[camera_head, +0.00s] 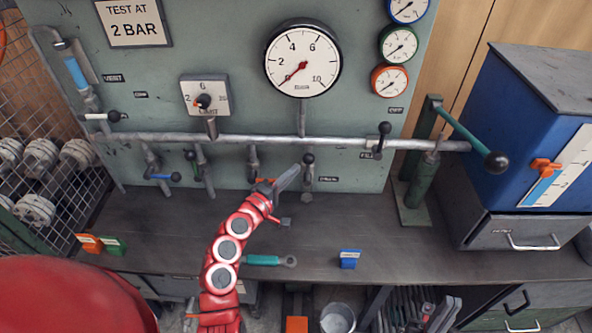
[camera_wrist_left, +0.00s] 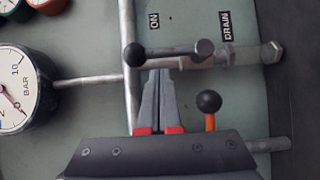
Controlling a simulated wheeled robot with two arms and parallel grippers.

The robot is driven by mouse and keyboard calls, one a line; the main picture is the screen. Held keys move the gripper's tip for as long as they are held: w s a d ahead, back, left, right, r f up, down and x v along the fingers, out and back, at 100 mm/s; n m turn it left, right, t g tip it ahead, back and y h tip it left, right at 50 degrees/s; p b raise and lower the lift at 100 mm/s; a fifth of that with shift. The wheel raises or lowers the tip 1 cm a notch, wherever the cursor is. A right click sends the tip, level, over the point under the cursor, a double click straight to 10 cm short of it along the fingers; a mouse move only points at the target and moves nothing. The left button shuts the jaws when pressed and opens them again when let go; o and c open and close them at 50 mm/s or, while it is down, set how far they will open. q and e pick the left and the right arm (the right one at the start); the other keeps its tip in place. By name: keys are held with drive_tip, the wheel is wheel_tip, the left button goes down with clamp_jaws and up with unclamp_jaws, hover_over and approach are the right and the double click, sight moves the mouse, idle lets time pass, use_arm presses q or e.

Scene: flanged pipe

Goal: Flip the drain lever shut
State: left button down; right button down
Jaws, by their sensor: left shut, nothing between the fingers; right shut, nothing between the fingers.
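The drain lever (camera_wrist_left: 168,52) is a dark bar with a black ball knob. In the left wrist view it lies along its pipe, from its pivot towards the main pipe, beside the labels ON and DRAIN. In the head view its knob (camera_head: 308,158) is upright above the valve, left of the small drain label. My left gripper (camera_head: 297,170) is at the lever's left side in the head view. In the left wrist view its shut, empty fingers (camera_wrist_left: 156,76) point at the lever's side, close to it; I cannot tell whether they touch. My right gripper is not in view.
An orange-handled lever (camera_wrist_left: 210,120) with a black knob stands close beside my left fingers. The main pipe (camera_head: 240,138) runs across the panel above, under a large gauge (camera_head: 303,58). A teal wrench (camera_head: 262,260) and a blue block (camera_head: 349,259) lie on the bench.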

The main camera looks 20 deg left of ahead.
use_arm(q)
drive_tip(key=shift+w+d, duration=0.25)
drive_tip(key=shift+d, duration=0.3)
drive_tip(key=shift+d+r+m+p, duration=0.15)
drive_tip(key=shift+m+p, duration=0.15)
drive_tip(key=shift+p, duration=0.35)
